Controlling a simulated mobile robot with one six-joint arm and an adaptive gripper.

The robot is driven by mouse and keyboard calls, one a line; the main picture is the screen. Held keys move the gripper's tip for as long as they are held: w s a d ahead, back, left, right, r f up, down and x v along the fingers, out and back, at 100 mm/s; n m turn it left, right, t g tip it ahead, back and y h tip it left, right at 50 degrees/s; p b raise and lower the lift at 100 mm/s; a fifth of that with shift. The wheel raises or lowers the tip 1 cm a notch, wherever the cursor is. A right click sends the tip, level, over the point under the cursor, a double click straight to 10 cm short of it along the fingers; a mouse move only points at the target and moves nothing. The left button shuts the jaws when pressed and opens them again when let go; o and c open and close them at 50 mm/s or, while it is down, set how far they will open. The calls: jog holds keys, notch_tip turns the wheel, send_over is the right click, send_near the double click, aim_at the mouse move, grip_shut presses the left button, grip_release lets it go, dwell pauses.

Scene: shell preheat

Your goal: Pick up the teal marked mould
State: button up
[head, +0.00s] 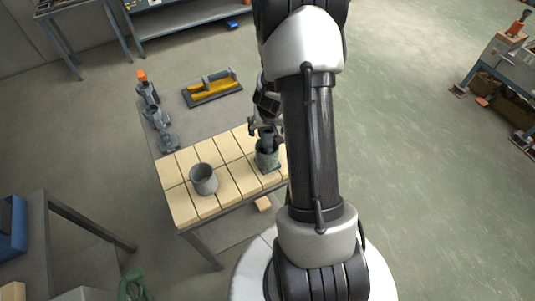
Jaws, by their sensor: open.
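The teal marked mould (267,158) is a grey-green cup-shaped vessel near the right edge of the tan tiled part of the table. A dark object shows inside its mouth; I cannot tell what it is. My gripper (264,131) is open, just above and behind the mould's rim, with my arm coming down from above. Whether its fingers touch the mould I cannot tell. A second, plain grey mould (204,180) stands upright on the tiles to the left, clear of the gripper.
Tan tiles (181,204) cover the table's near part. Another bench (38,215) stands at left. Open floor lies to the right.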

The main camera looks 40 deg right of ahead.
jog(key=shift+a, duration=0.2)
grip_shut()
dwell(0.9)
